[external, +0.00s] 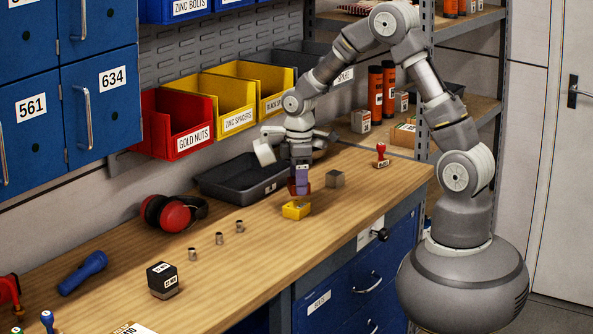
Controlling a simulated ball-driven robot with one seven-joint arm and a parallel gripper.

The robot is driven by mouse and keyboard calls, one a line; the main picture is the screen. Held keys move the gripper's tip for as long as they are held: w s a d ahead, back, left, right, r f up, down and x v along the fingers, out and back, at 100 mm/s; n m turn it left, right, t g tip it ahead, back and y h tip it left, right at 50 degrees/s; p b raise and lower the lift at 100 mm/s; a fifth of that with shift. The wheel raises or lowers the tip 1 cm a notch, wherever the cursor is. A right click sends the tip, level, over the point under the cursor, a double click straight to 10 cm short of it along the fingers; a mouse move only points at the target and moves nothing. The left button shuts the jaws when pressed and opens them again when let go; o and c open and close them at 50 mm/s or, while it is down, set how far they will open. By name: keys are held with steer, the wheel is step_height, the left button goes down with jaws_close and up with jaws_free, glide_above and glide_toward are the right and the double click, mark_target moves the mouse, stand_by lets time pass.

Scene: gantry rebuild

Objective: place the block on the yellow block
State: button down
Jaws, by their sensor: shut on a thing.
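The yellow block (296,211) sits on the wooden workbench near its front edge. My gripper (300,187) points down just above it, with its reddish fingertips shut on a small purple block (302,183). The purple block is upright over the yellow block. From this angle I cannot tell whether a small gap remains between the two or they touch.
A red-handled stamp (381,155), red earmuffs (172,213), several small metal cylinders and a black box (162,276) are also on the bench (235,265).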

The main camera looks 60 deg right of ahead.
steer(key=shift+w, duration=0.3)
step_height(320, 180, down, 4)
steer(key=shift+w+r+b, duration=0.15)
steer(key=shift+b, duration=0.7)
steer(key=shift+r, duration=0.1)
steer(key=shift+c, duration=1)
jaws_free()
step_height(320, 180, up, 12)
steer(key=p, duration=0.3)
steer(key=shift+p, duration=0.35)
